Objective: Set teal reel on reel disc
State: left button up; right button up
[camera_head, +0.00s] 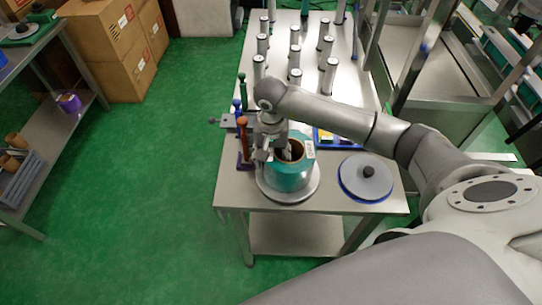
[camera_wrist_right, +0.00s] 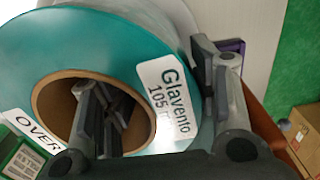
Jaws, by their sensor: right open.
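The teal reel (camera_head: 290,178) lies flat with its brown core facing up on the grey reel disc (camera_head: 312,192) at the near left of the steel table. In the right wrist view the teal reel (camera_wrist_right: 125,50) fills the left half, with a white label reading "Glavento". My right gripper (camera_head: 277,150) is over the reel's left side, pointing down. Its open jaws (camera_wrist_right: 165,98) straddle the reel wall, one finger inside the core and the other outside the rim. Contact between fingers and wall cannot be told. My left gripper is not in view.
A blue-rimmed grey disc with a black knob (camera_head: 366,182) is right of the reel. A red-brown post (camera_head: 242,135) stands close on the left. Several grey cylinders (camera_head: 294,57) stand farther back. Cardboard boxes (camera_head: 110,45) and a shelf (camera_head: 60,125) are left; green floor lies between.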

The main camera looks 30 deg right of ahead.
jog(key=shift+r+p, duration=0.4)
jog(key=shift+r, duration=0.15)
jog(key=shift+w+r, duration=0.15)
jog(key=shift+r, duration=0.2)
notch_tip(320, 180, up, 10)
jog(key=b, duration=0.3)
jog(key=shift+r+b, duration=0.35)
jog(key=shift+r, duration=0.35)
jog(key=shift+f, duration=0.1)
